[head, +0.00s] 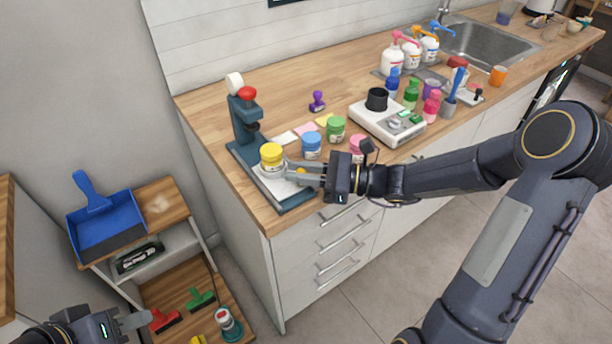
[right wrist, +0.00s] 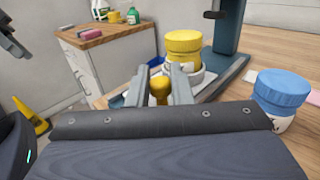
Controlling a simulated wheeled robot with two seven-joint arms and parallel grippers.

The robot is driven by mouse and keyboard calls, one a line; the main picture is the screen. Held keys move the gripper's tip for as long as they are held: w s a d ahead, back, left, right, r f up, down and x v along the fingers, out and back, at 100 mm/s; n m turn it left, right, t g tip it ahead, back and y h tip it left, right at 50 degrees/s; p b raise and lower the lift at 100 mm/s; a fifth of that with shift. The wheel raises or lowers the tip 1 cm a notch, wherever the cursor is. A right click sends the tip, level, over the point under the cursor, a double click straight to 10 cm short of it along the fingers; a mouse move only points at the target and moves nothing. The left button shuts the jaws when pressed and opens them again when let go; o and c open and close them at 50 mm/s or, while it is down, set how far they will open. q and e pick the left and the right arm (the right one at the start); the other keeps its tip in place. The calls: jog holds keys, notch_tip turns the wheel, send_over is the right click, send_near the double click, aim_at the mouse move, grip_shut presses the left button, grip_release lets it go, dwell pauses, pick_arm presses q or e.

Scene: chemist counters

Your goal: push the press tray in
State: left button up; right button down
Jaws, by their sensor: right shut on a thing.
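The dark teal press (head: 244,122) with a red knob stands at the near left corner of the counter. Its pale press tray (head: 283,186) lies low on the press base, with a yellow-lidded jar (head: 271,158) upright on it. My right gripper (head: 298,172) reaches the tray's front from the right. In the right wrist view its fingers (right wrist: 165,90) are shut on a yellow knob (right wrist: 158,90) in front of the jar (right wrist: 184,52). The fingers hide part of the tray. My left gripper (head: 134,321) is low at the left, away from the press; its jaw gap is unclear.
A blue-lidded jar (head: 312,145) stands close to the right of the press, with green (head: 336,129) and pink (head: 357,146) jars beyond. A white scale (head: 388,124) with a black cup and several bottles stand further right. A shelf with a blue dustpan (head: 105,226) is at left.

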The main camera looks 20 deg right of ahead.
jog(key=w, duration=0.1)
jog(key=w+a, duration=0.1)
jog(key=w, duration=0.2)
jog(key=shift+w+a, duration=0.35)
jog(key=shift+w, duration=0.05)
jog(key=c, duration=1.3)
grip_release()
jog(key=shift+c, duration=0.2)
jog(key=shift+v, duration=3.95)
jog(key=shift+o, duration=0.2)
